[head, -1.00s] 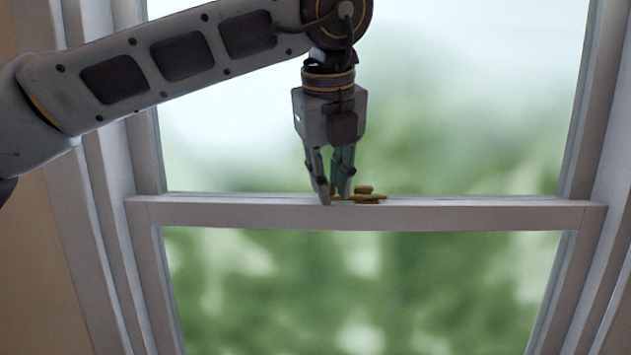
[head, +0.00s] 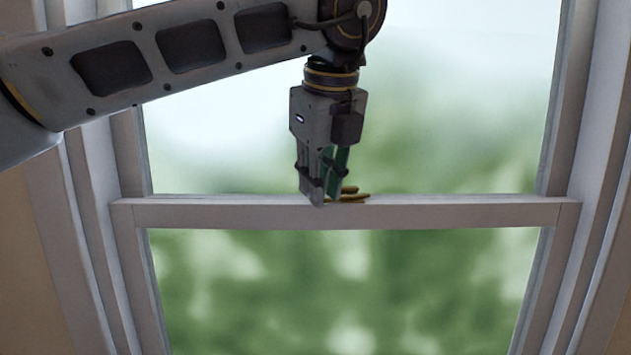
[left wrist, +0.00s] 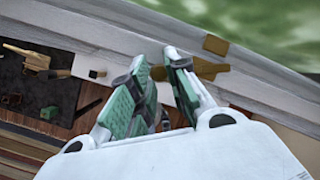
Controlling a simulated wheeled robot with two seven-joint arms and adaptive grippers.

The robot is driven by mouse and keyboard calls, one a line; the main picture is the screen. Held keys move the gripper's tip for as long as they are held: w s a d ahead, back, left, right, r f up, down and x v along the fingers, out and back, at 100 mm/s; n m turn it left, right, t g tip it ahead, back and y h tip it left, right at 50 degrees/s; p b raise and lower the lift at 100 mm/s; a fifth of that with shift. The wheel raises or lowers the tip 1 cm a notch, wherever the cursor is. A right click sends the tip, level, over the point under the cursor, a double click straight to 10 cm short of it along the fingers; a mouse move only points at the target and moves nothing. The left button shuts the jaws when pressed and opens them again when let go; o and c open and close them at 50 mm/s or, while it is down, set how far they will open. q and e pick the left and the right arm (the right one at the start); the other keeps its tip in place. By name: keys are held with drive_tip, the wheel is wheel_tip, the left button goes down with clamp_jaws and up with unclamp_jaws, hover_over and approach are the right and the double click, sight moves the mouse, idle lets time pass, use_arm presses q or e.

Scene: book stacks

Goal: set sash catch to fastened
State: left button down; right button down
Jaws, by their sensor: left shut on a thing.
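The sash catch (head: 352,196) is a small brass fitting on top of the window's white meeting rail, near its middle. My left gripper (head: 325,198) points down at the left part of the catch and is shut on it. Its grey finger hides that part in the head view. In the left wrist view the green-padded fingers (left wrist: 160,75) reach the rail, and the brass catch (left wrist: 207,69) sticks out past the right finger. Whether the catch is fastened cannot be told. My right gripper is not in view.
The white meeting rail (head: 450,213) runs across the window between the side frames (head: 590,120). Blurred greenery shows through the glass. In the left wrist view, blurred dark and brown objects (left wrist: 45,90) lie below the rail at the left.

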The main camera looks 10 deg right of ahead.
use_arm(q)
drive_tip(key=c, duration=1.6)
unclamp_jaws()
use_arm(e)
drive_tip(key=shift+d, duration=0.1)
use_arm(q)
drive_tip(key=shift+w+a, duration=0.1)
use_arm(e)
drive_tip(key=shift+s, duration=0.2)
